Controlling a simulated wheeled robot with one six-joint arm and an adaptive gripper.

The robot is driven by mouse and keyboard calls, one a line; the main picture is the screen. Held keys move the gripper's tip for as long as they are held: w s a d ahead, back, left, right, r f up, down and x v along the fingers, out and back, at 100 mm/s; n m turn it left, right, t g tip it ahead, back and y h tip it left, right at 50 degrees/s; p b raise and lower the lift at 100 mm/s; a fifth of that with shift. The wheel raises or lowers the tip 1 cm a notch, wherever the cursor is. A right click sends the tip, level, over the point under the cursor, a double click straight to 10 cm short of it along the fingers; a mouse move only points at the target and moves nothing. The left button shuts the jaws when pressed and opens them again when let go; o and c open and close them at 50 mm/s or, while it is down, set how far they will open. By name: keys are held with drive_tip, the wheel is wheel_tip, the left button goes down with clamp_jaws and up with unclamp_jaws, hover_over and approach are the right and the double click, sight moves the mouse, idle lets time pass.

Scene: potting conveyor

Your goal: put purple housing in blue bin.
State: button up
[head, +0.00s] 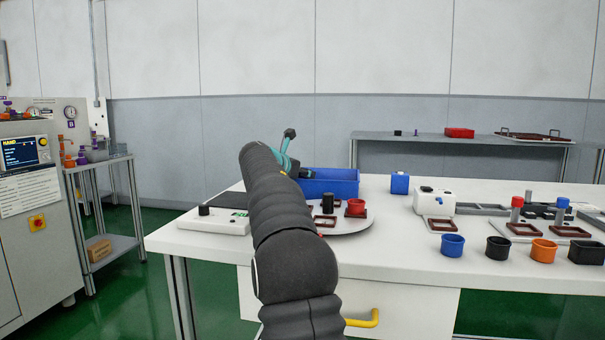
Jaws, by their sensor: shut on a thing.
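The blue bin (340,184) is an open box at the back of the white table, just right of my arm's far end. My arm reaches forward over the table, and its teal and dark end (290,158) shows at the bin's left side. The arm hides the jaws and whatever is between them. I see no purple housing on the table.
Blue (452,245), black (499,248) and orange (543,250) cups line the right front. A low white device (215,222) stands left of my arm.

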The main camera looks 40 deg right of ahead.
drive_tip(key=shift+f, duration=0.1)
drive_tip(key=o, duration=0.8)
drive_tip(key=v, duration=0.8)
drive_tip(key=r+v, duration=0.1)
drive_tip(key=v, duration=0.3)
